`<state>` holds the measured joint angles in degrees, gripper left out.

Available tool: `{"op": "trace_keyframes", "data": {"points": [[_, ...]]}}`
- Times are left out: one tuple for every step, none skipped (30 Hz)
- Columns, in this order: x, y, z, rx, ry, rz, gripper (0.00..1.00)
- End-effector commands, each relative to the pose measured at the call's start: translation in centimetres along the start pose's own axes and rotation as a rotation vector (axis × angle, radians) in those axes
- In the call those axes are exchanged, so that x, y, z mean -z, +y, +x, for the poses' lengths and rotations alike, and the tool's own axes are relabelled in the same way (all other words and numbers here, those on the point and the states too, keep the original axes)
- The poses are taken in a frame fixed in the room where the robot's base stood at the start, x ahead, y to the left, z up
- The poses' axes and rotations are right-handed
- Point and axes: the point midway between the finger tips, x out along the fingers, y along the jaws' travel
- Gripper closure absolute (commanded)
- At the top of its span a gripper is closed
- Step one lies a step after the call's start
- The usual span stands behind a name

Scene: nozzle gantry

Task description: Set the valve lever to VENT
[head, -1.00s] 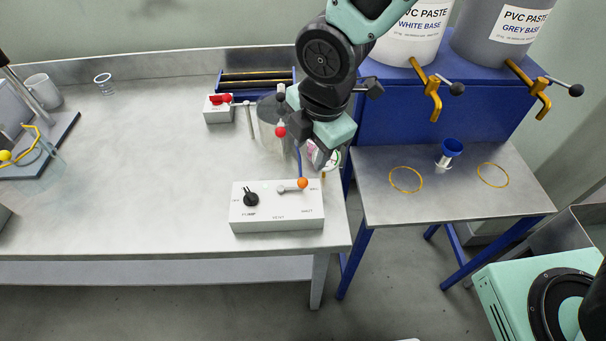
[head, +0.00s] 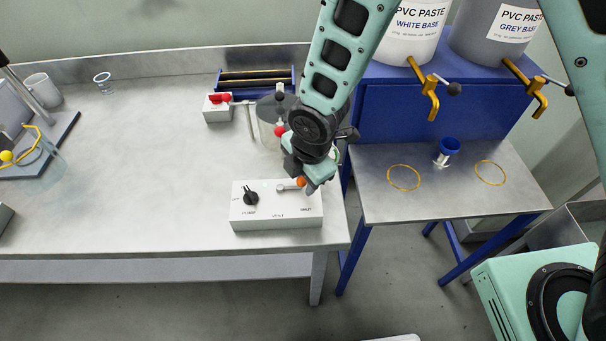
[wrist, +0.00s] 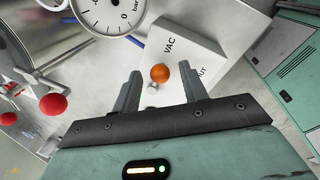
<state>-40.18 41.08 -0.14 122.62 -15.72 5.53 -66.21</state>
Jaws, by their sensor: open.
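The white control box (head: 275,213) sits at the front right of the bench, with a black knob (head: 251,198) on its left. The valve lever (head: 286,187) on its right part has an orange ball end (head: 301,182) and points right. The ball also shows in the wrist view (wrist: 160,73), near the printed word VAC. My gripper (head: 306,177) is open above the box's right end. In the wrist view its two fingers (wrist: 159,88) stand either side of the ball with gaps; I cannot tell how deep the ball lies between them. The VENT print is at the box's front edge.
A round gauge (wrist: 113,15) and red balls (wrist: 53,104) lie close to my gripper in the wrist view. A small box with a red handle (head: 218,107) stands behind. The bench's middle left is clear. A side table (head: 450,195) stands right.

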Motion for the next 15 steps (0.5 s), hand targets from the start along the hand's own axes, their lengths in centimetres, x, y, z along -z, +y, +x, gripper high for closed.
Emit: {"op": "trace_keyframes", "data": {"points": [[-0.01,0.00,-0.01,0.000,0.000,0.000,0.59],[-0.01,0.00,-0.02,0.000,0.000,0.000,0.68],[-0.01,0.00,-0.02,0.000,0.000,0.000,0.79],[-0.01,0.00,-0.02,0.000,0.000,0.000,0.87],[-0.01,0.00,-0.02,0.000,0.000,0.000,0.96],[-0.01,0.00,-0.03,0.000,0.000,0.000,1.00],[-0.01,-0.01,-0.03,0.000,0.000,0.000,1.00],[-0.01,-0.01,-0.03,0.000,0.000,0.000,1.00],[-0.01,-0.01,-0.03,0.000,0.000,0.001,1.00],[-0.01,-0.02,-0.03,0.000,0.000,0.001,1.00],[0.00,-0.03,-0.02,0.000,-0.001,0.003,1.00],[0.02,-0.05,-0.02,0.000,-0.002,0.006,1.00],[0.04,-0.06,-0.01,0.000,-0.002,0.010,1.00],[0.06,-0.09,-0.01,0.000,-0.003,0.015,1.00],[0.09,-0.13,0.00,0.000,-0.005,0.025,1.00]]}}
